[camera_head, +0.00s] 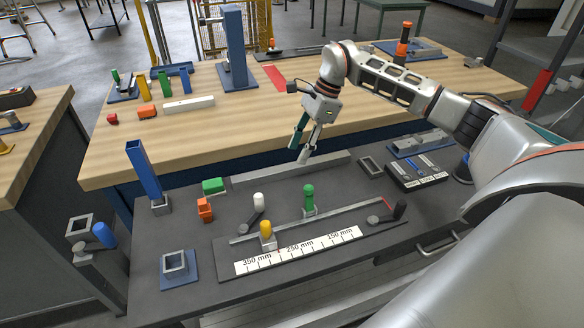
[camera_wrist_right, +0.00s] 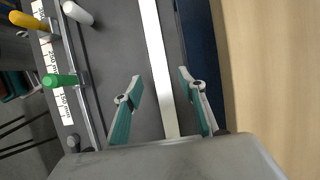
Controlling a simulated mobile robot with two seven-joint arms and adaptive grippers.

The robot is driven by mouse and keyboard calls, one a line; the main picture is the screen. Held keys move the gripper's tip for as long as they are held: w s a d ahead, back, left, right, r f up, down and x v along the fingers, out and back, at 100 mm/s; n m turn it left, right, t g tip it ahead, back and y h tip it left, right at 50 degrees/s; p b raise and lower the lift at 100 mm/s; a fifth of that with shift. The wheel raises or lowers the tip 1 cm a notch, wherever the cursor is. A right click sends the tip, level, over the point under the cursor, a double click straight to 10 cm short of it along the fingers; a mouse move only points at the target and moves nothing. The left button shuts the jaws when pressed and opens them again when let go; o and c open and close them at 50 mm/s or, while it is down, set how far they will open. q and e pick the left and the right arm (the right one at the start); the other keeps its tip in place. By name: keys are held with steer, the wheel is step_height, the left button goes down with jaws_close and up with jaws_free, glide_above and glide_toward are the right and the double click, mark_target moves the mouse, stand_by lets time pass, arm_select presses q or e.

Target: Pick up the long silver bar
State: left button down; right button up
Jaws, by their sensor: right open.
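The long silver bar (camera_head: 262,174) lies flat along the back edge of the dark worktop in the head view, partly hidden behind my right gripper. In the right wrist view the bar (camera_wrist_right: 153,50) runs lengthwise between the two fingers. My right gripper (camera_head: 302,150) points down over the bar. Its fingers are spread apart, and it is empty. In the right wrist view the gripper (camera_wrist_right: 160,77) has one finger on each side of the bar. I cannot tell the exact height above it. My left gripper is not in view.
A measuring fixture with a ruler (camera_head: 298,250) and upright green, white and yellow handles stands in front of the bar. A green block (camera_head: 213,186) and a blue post (camera_head: 143,168) are to the left.

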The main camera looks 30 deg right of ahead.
mark_target(294, 165)
steer(key=x, duration=0.5)
steer(key=shift+d+f, duration=0.25)
jaws_close()
